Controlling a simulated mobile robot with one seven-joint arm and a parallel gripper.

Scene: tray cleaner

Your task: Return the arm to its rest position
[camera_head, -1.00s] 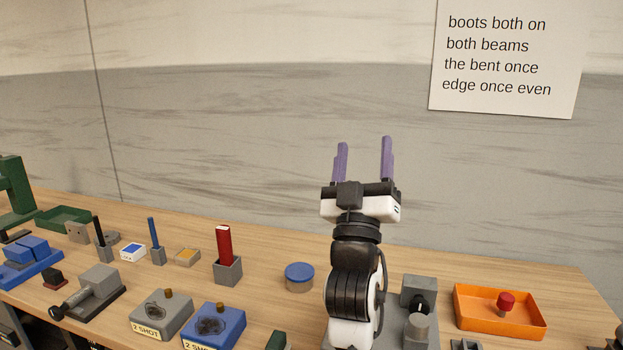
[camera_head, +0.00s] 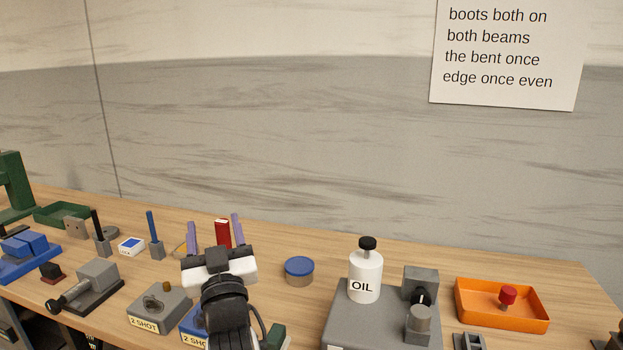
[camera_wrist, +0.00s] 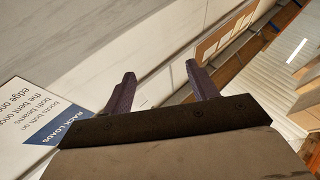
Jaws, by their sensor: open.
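My gripper (camera_head: 214,235) is raised in the head view, with its two purple fingers apart and pointing up. It is empty, and my arm rises from the front edge of the picture below it. In the head view it overlaps the red piece in its grey holder and hides much of a blue "2 SHOT" block (camera_head: 194,328). In the wrist view the fingers (camera_wrist: 158,90) are spread with nothing between them. Behind them are the wall, the sign (camera_wrist: 45,100) and a far part of the room.
A white OIL bottle (camera_head: 365,277) stands on a grey machine (camera_head: 367,321). An orange tray (camera_head: 480,310) holds a red-topped piece (camera_head: 507,296). A blue-lidded tin (camera_head: 299,270) is at mid-bench. A grey "2 SHOT" block (camera_head: 159,307) and several small fixtures crowd the left. The wall sign (camera_head: 507,54) hangs above.

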